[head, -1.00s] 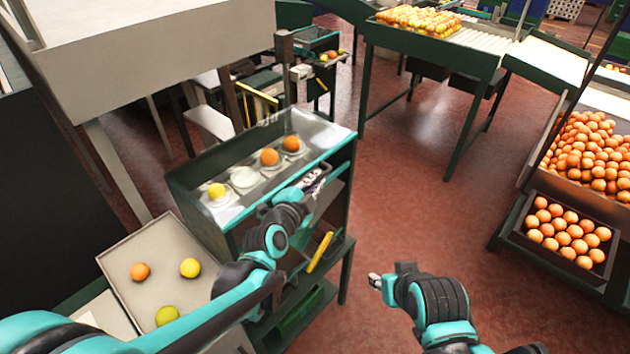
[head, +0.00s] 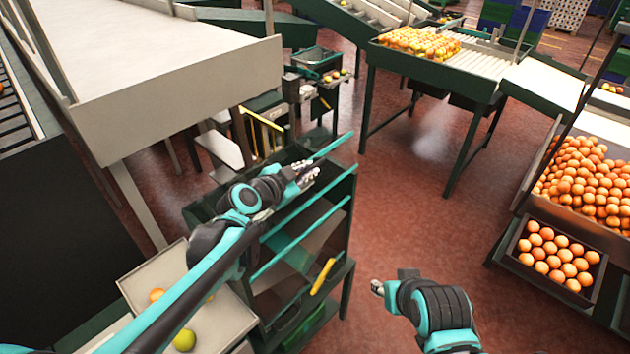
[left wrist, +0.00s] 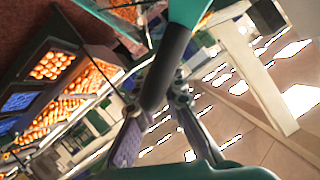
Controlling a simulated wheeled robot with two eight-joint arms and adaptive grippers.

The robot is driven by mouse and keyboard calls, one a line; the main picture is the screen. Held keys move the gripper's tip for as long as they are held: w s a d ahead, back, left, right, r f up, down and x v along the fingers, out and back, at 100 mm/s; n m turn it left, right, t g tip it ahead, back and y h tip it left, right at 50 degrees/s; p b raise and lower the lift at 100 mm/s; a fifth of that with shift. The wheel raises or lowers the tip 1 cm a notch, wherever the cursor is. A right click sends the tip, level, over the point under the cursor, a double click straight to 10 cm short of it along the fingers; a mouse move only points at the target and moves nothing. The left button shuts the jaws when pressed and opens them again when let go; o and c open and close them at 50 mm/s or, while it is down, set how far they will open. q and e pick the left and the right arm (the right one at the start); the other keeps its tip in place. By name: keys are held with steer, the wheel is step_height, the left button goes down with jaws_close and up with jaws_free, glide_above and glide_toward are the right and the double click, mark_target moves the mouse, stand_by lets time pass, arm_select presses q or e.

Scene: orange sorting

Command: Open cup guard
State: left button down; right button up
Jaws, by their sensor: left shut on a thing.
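The cup guard shows as a teal bar (head: 332,146) at the top of the dark green cabinet (head: 345,215), its right part sticking out past my left gripper (head: 305,174). My left gripper is shut on the guard's dark round handle (left wrist: 165,75), which lies between the fingers in the left wrist view. My arm hides much of the guard, and its exact tilt is hard to tell. The cups and the fruit on them do not show now. My right gripper (head: 377,288) hangs over the floor right of the cabinet, its jaw opening unclear.
A tray (head: 240,312) with a few fruits stands left of the cabinet, partly behind my left arm. A large pale table (head: 150,70) is at the back left. An orange crate (head: 596,290) is at the right. Open red floor lies between.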

arm_select(q)
steer(key=w+a+r+p, duration=0.1)
steer(key=r, duration=0.1)
steer(key=w+a+r+n+p, duration=0.1)
steer(key=r, duration=0.1)
steer(key=w+a+r+n+g+p, duration=0.1)
steer(key=r, duration=0.2)
steer(key=shift+w+a+r+h, duration=0.1)
steer(key=shift+w+a+h, duration=0.25)
steer(key=shift+h, duration=0.05)
steer(key=w+a+r+n+g+h+p, duration=0.1)
steer(key=w+a+r+n+p, duration=0.2)
steer(key=w+a, duration=0.5)
steer(key=w+a+r+n+g+h+p, duration=0.2)
steer(key=w+a+r+n+p, duration=0.1)
steer(key=w+a+r, duration=0.3)
steer(key=shift+w+a+n+h, duration=0.3)
steer(key=shift+w+a, duration=1.05)
steer(key=shift+a, duration=0.05)
steer(key=c, duration=1.6)
jaws_free()
steer(key=v, duration=1.2)
